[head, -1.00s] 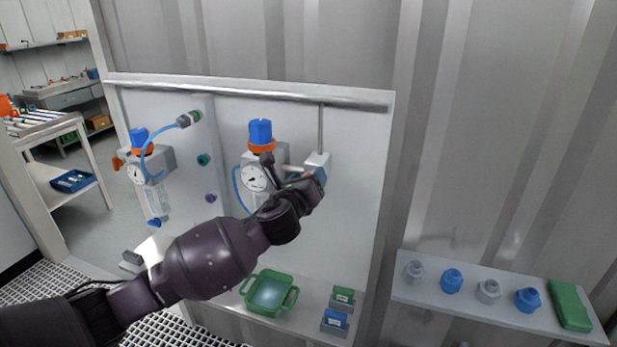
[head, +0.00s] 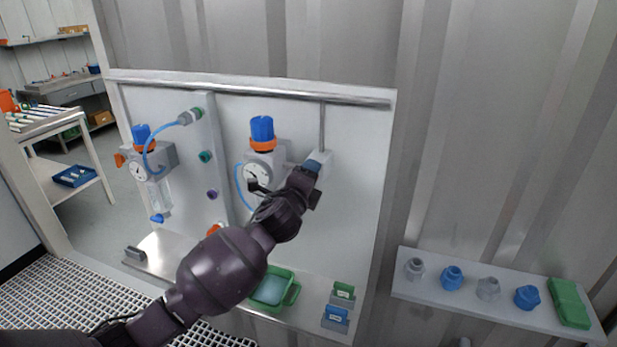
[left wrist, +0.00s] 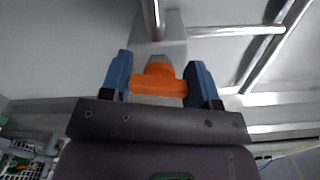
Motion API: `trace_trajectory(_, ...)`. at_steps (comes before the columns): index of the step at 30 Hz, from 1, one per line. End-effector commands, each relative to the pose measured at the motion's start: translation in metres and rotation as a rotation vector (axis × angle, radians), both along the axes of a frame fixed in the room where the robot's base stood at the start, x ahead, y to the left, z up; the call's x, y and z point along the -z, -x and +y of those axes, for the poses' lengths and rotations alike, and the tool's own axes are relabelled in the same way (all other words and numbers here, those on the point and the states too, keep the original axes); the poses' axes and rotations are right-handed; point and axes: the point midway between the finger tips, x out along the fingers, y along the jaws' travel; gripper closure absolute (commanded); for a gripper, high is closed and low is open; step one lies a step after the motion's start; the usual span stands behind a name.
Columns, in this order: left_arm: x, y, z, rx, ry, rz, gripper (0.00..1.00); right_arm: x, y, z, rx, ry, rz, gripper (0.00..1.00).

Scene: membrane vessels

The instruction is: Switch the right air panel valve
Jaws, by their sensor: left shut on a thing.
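The right air panel valve is a grey block (head: 325,158) under a vertical pipe, on the right half of the white panel (head: 355,200). Its orange handle (left wrist: 158,84) shows in the left wrist view, crosswise between blue fingertips. My left gripper (head: 314,166) is at the valve and shut on this handle; it also shows in the left wrist view (left wrist: 158,80). In the head view my gripper hides the handle. The right regulator, with a blue knob (head: 262,130), orange ring and round gauge (head: 257,172), stands just left of my gripper. My right gripper is not in view.
A left regulator (head: 141,135) with an orange handle stands on the panel's left half. A green tray (head: 291,297) and small boxes (head: 336,317) sit on the ledge below. A shelf (head: 425,287) with several fittings is at right.

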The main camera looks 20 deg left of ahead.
Motion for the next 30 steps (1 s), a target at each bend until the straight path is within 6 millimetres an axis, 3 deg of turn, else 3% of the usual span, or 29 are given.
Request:
trace_trajectory(9, 0.0019, 0.0003, -0.0005, 0.001, 0.105, 0.006, 0.68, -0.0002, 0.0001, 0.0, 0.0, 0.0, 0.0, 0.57)
trace_trajectory(24, 0.002, 0.0003, -0.0005, 0.001, 0.121, 0.007, 0.68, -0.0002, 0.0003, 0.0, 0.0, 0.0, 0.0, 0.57)
trace_trajectory(25, 0.002, 0.0003, -0.0005, 0.001, 0.121, 0.007, 0.4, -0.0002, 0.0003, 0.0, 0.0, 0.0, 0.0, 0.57)
trace_trajectory(29, 0.0016, 0.0002, -0.0003, 0.0, 0.12, 0.006, 0.2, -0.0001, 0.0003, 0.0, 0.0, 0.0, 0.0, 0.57)
trace_trajectory(30, 0.0015, 0.0002, -0.0002, 0.0, 0.119, 0.006, 0.19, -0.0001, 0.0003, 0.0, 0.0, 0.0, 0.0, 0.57)
